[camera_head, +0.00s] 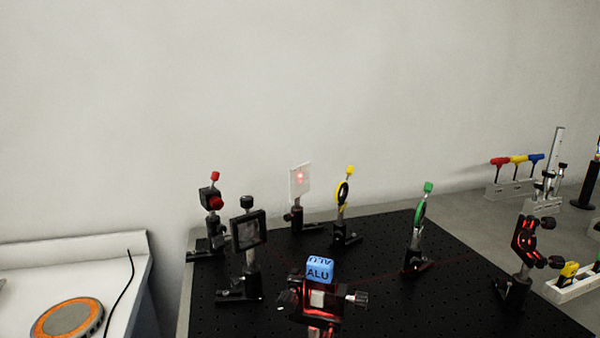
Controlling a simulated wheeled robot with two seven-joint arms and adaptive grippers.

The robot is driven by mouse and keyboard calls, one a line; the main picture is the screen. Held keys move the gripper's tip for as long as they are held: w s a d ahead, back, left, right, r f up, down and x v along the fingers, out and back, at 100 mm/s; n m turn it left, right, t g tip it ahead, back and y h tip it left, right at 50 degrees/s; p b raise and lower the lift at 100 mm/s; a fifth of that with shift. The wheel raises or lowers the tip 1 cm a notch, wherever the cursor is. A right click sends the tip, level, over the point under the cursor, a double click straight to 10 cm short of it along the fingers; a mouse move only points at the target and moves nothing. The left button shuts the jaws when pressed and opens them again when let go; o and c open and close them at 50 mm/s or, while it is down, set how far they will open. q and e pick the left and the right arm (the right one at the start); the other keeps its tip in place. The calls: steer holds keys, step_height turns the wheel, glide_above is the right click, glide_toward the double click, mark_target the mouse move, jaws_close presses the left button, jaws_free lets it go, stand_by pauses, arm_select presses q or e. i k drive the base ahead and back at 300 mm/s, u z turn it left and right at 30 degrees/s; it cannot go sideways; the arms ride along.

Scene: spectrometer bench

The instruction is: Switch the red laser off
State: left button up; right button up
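A black post mount with a red round front (216,203) and a red knob on top stands at the back left of the black optical breadboard (380,262). I cannot tell whether it is the red laser or where a switch is. Red light is on: a bright red spot shows on the white screen (301,181), red glows on the black mount (525,243) at the right, and faint red lines cross the board. Neither of my grippers shows in this view.
A stage with a blue ALU cube (320,270), lit red below, stands at the front. A square-framed optic (248,230), yellow ring mount (342,193) and green ring mount (420,213) stand on the board. Coloured-handle tools (517,162) stand at the back right.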

mark_target(215, 178)
steer(key=u, duration=2.2)
steer(key=k, duration=1.4)
steer(key=z, duration=2.15)
steer(key=i, duration=0.5)
steer(key=z, duration=0.05)
